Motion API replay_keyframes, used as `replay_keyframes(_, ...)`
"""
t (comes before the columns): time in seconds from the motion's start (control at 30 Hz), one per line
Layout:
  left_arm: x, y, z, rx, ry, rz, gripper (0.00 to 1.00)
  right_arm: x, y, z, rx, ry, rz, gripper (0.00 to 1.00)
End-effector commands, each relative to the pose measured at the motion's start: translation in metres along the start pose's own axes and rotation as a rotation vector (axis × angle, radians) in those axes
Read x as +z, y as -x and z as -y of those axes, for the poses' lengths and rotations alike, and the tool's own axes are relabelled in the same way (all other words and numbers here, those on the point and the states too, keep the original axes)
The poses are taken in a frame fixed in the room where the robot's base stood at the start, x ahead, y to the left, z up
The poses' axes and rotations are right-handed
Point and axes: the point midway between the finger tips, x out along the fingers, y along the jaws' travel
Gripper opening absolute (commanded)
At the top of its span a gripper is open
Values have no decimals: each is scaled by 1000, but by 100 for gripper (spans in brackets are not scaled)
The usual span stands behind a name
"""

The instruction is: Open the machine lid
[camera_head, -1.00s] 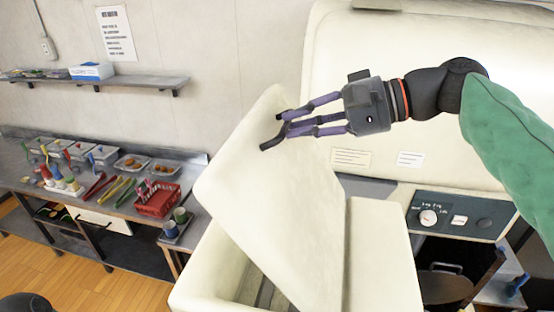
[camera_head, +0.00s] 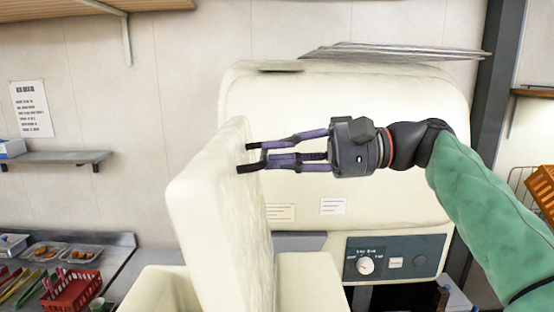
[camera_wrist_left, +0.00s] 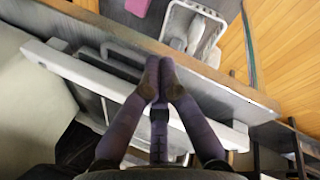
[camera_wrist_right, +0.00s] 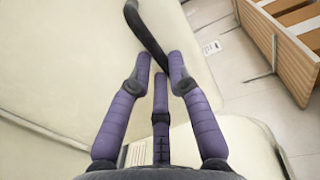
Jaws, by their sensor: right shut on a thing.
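The machine lid (camera_head: 205,230) is a thick cream panel, raised and standing nearly upright above the machine's front box (camera_head: 150,295). My right gripper (camera_head: 258,157) reaches in from the right to the lid's upper right face. In the right wrist view its purple fingers (camera_wrist_right: 160,62) are closed around a dark curved handle (camera_wrist_right: 148,38), with the cream surface behind. The lid's hinge is not clearly visible. My left gripper is out of the head view; in the left wrist view its fingertips (camera_wrist_left: 158,75) meet, with nothing seen between them.
The cream machine body (camera_head: 340,100) with a dark control panel (camera_head: 395,258) stands behind the lid. A counter with a red basket (camera_head: 72,290) and food trays is at lower left. An orange crate (camera_head: 542,185) is at right. A white bin (camera_wrist_left: 190,32) lies beyond my left gripper.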

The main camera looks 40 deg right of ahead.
Motion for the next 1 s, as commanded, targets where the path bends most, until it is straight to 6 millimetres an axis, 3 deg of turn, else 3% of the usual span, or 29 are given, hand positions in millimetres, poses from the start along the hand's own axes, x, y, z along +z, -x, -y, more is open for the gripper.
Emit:
replay_keyframes(0.23, 0, -1, 0, 0, 0, 0, 0, -2, -2, -8, 15, -13, 9, 0)
replay_keyframes(0.27, 0, -1, 0, 0, 0, 0, 0, -2, -2, -8, 15, -14, 10, 25)
replay_keyframes(0.33, 0, -1, 0, 0, 0, 0, 0, -2, -2, -9, 15, -14, 9, 44)
replay_keyframes(0.73, 0, 0, 0, 0, 0, 0, 0, -2, 2, -5, 8, -8, 3, 44)
replay_keyframes(1.0, 0, 0, 0, 0, 0, 0, 0, -3, 28, -5, 10, -9, -2, 44)
